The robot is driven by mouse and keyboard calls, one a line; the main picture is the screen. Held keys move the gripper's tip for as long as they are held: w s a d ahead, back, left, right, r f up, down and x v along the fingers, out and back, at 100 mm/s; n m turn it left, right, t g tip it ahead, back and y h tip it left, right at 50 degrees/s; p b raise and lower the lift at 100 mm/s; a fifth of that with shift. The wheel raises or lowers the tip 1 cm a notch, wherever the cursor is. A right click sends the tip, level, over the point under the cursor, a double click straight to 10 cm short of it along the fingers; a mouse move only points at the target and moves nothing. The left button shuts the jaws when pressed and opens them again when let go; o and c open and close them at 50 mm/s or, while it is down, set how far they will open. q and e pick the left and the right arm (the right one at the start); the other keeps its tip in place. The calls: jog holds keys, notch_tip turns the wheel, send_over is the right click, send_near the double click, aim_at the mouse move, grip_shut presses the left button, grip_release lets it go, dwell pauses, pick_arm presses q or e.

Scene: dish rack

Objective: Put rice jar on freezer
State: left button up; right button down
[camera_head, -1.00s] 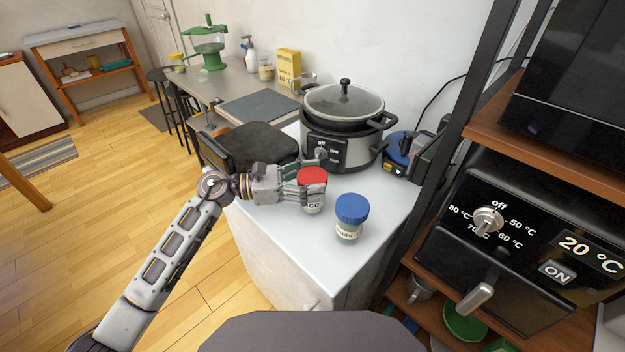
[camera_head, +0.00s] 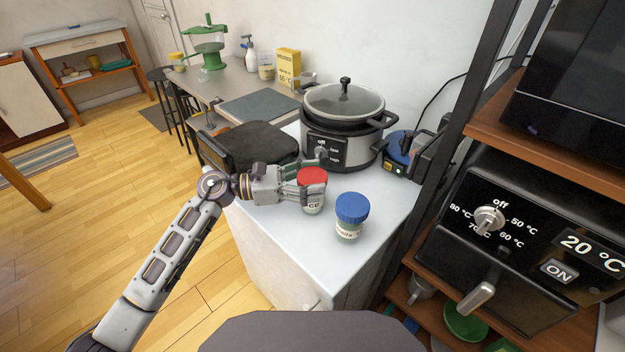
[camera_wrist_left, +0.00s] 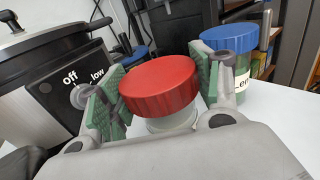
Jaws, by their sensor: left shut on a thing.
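The rice jar (camera_head: 312,177) has a red lid and a pale label ending in "CE". It is upright at the white top of the freezer (camera_head: 290,233); whether its base touches cannot be told. My left gripper (camera_head: 308,186) comes in from the left and is shut on the jar. In the left wrist view the red lid (camera_wrist_left: 160,86) sits between the green finger pads, with the clear body below partly hidden. My right gripper is not in view.
A blue-lidded jar (camera_head: 351,210) stands just right of the rice jar. A slow cooker (camera_head: 341,150) is behind, with a dark-blue device (camera_head: 398,146) beside it. A black oven (camera_head: 520,250) on a shelf is at right. The freezer's front top is clear.

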pick_arm(q)
jog(key=o, duration=1.4)
jog(key=shift+f, duration=0.1)
jog(key=shift+a, duration=0.1)
jog(key=shift+s+a, duration=0.3)
jog(key=shift+a, duration=1.65)
jog(key=shift+s+a, duration=0.25)
jog(key=shift+a, duration=1.7)
jog(key=shift+s+a, duration=0.3)
jog(key=shift+a, duration=1.65)
grip_shut()
